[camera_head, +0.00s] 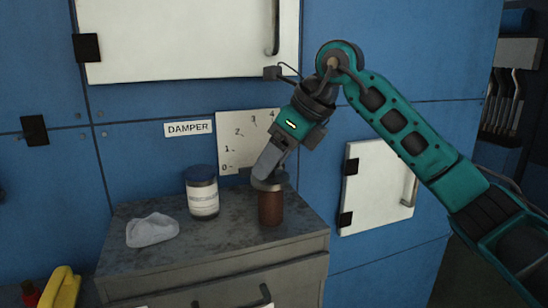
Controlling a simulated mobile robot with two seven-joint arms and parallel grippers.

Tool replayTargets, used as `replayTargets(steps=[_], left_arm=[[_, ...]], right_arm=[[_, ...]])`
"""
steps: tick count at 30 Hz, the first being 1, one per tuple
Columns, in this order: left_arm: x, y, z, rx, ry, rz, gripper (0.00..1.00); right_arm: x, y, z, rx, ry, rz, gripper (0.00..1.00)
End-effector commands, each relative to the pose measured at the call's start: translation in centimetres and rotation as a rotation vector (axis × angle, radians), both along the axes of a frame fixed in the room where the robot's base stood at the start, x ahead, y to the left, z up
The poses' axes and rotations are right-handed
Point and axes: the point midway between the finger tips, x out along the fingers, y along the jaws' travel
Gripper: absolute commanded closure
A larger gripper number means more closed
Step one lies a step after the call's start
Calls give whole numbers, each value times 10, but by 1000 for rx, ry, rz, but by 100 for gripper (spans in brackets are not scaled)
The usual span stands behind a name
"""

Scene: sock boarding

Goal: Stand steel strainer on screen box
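My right gripper (268,172) reaches down from the right to the grey top of a brown cylindrical jar (271,207). The jar stands upright on the grey cabinet top (233,228). The gripper's grey finger overlaps the jar's top, and I cannot tell whether the fingers are shut on it. I cannot make out a steel strainer or a screen box for certain. My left gripper is not in view.
A white jar with a dark blue lid (202,193) and a crumpled pale cloth (152,230) stand left of the brown jar. A blue wall with a DAMPER label (188,128) and a numbered scale plate (236,133) rises behind. A yellow object (62,288) lies lower left.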

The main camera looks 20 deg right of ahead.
Motion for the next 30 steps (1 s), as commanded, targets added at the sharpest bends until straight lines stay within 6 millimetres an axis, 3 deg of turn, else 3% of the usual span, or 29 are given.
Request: replayTargets(steps=[11, 24, 30], left_arm=[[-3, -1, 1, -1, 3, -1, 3], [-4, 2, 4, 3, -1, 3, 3], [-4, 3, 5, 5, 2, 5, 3]], right_arm=[[-3, -4, 11, 0, -3, -1, 40], [-36, -39, 86, 0, -3, -2, 40], [-43, -47, 101, 0, 0, -1, 40]])
